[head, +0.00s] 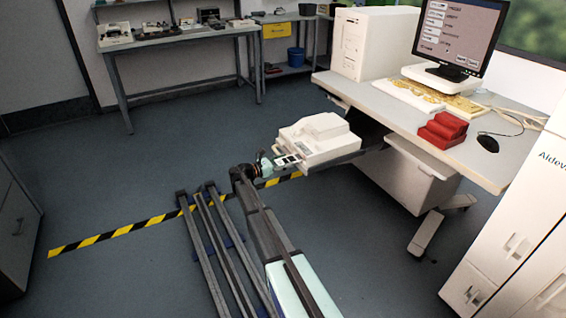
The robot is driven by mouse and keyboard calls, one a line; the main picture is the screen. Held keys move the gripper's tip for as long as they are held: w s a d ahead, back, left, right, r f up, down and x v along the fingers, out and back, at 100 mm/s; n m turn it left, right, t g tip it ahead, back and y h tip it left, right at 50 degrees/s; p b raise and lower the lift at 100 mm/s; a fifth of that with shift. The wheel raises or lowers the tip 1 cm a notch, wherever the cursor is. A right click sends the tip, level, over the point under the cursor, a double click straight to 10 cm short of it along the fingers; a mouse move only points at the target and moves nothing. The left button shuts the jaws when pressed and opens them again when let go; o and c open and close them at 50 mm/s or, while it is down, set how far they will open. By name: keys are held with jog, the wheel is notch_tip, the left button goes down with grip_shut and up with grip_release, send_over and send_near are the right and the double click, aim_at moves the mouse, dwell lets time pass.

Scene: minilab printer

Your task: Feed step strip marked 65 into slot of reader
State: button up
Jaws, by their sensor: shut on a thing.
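The reader (322,134), a white boxy device, sits on a dark shelf beside the desk, in the middle of the head view. My gripper (273,163) is at its left front end, shut on a small thin piece that looks like a step strip (287,160). The strip is pale with dark patches and lies close to the reader's front. It is too small to read any number on it. I cannot tell whether it touches the slot or is inside it.
A white desk (460,165) at right carries a red stepped block (441,130), a mouse (487,143), a monitor (460,35) and a computer tower (369,43). A bench (180,37) with equipment stands at the back. Dark rails (207,235) lie left of my arm.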

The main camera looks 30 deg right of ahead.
aim_at(293, 159)
jog(key=shift+d, duration=0.4)
jog(key=shift+d, duration=0.1)
jog(key=shift+d+p, duration=0.85)
jog(key=shift+d, duration=0.75)
jog(key=o, duration=0.9)
jog(key=shift+o, duration=1.1)
jog(key=shift+a, duration=0.15)
